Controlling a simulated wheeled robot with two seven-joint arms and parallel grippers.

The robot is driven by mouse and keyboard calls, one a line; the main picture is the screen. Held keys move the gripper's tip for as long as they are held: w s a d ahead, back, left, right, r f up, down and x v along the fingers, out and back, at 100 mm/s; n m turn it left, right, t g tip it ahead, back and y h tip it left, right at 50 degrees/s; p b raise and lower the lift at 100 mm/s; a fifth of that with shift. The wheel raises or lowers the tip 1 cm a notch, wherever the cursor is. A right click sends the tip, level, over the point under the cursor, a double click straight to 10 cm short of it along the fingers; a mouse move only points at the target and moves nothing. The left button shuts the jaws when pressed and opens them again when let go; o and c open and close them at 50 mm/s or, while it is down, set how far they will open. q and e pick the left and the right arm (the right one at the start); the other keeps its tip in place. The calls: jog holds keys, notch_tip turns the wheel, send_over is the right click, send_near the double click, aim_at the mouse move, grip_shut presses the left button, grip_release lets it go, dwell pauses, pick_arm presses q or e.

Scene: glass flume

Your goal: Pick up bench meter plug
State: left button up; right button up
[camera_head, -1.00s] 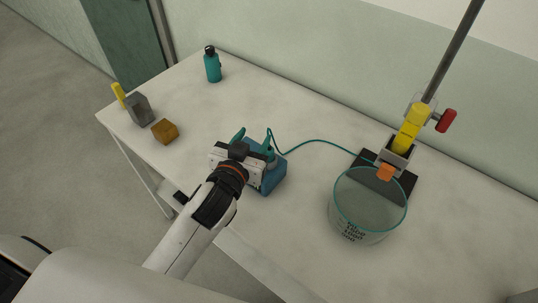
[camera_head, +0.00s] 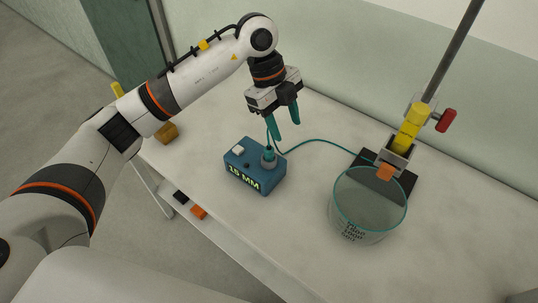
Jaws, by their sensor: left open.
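The bench meter is a blue box (camera_head: 240,168) marked "15 MM" near the table's front edge. Its teal plug (camera_head: 269,154) stands upright in the grey socket on the box's top right, with a teal cable (camera_head: 325,141) leading off to the right. My left gripper (camera_head: 284,130) points down with its teal fingers spread and empty, above and slightly to the right of the plug. I cannot tell whether the fingertips are level with the plug's top. My right gripper is not in view.
A glass beaker (camera_head: 367,213) stands at the right by a clamp stand with a dark base (camera_head: 405,185), a yellow part (camera_head: 410,128) and a red knob (camera_head: 446,121). A brown block (camera_head: 167,134) lies at the left, partly behind my arm. The front right of the table is clear.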

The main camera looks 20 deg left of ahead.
pick_arm(q)
jog(key=a+n+y, duration=0.1)
jog(key=a+y, duration=0.1)
jog(key=a, duration=0.2)
jog(key=p, duration=0.2)
send_over(269, 148)
jog(key=shift+n, duration=0.3)
jog(key=f, duration=0.5)
jog(key=shift+w+a, duration=0.2)
jog(key=f+p, duration=0.1)
jog(key=f, duration=0.2)
jog(key=f+p, duration=0.1)
jog(key=shift+s+d+f+p, duration=0.2)
jog(key=shift+s+f+p, duration=0.05)
jog(key=shift+f+p, duration=0.1)
jog(key=shift+f, duration=0.55)
grip_shut()
